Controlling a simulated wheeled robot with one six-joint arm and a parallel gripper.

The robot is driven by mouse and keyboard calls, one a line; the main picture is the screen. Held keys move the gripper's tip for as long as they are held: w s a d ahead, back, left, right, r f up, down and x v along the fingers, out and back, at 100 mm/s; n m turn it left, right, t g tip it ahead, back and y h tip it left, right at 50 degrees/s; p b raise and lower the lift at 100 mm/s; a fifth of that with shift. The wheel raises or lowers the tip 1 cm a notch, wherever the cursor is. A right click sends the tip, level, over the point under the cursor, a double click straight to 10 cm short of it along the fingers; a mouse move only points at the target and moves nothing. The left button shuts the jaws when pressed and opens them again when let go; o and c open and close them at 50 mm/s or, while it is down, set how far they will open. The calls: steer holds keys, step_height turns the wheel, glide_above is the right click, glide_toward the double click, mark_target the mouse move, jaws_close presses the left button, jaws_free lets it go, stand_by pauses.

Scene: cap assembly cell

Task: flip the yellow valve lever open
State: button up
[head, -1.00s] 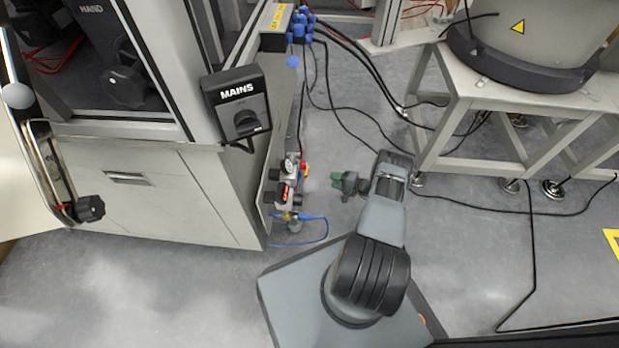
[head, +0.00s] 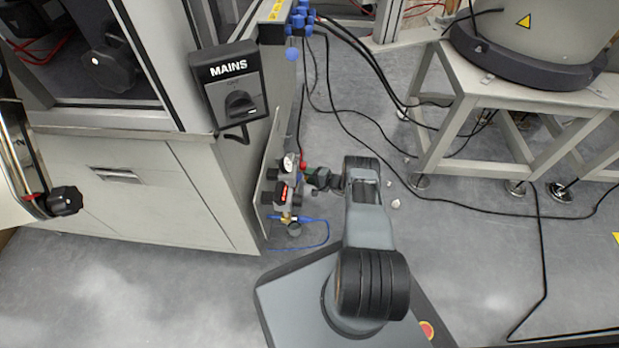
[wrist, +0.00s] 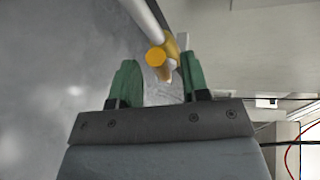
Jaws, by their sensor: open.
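A yellow part with a round yellow end (wrist: 155,57) shows in the wrist view, at a pale pipe (wrist: 143,20). I take it for the valve lever. My gripper (wrist: 160,80) is open, with one green finger on either side below it. The yellow end appears just beyond the fingertips, between them; contact cannot be told. In the head view my gripper (head: 309,173) is close to the right side of the air unit (head: 279,193) on the cabinet's side. The yellow lever cannot be made out there.
A round gauge (head: 288,162) and a blue hose (head: 315,219) belong to the air unit. The MAINS switch box (head: 230,85) is above on the cabinet. A metal stand (head: 455,130) is to the right, with black cables on the floor. Open floor lies in front.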

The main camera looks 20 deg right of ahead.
jaws_close()
steer(key=shift+f+n+t, duration=0.5)
steer(key=shift+n+t, duration=0.2)
steer(key=shift+n, duration=0.3)
jaws_free()
steer(key=p+v, duration=0.4)
steer(key=v, duration=0.9)
steer(key=shift+s+d+p, duration=0.2)
steer(key=shift+s+p, duration=0.1)
steer(key=shift+s, duration=0.05)
steer(key=shift+r, duration=0.1)
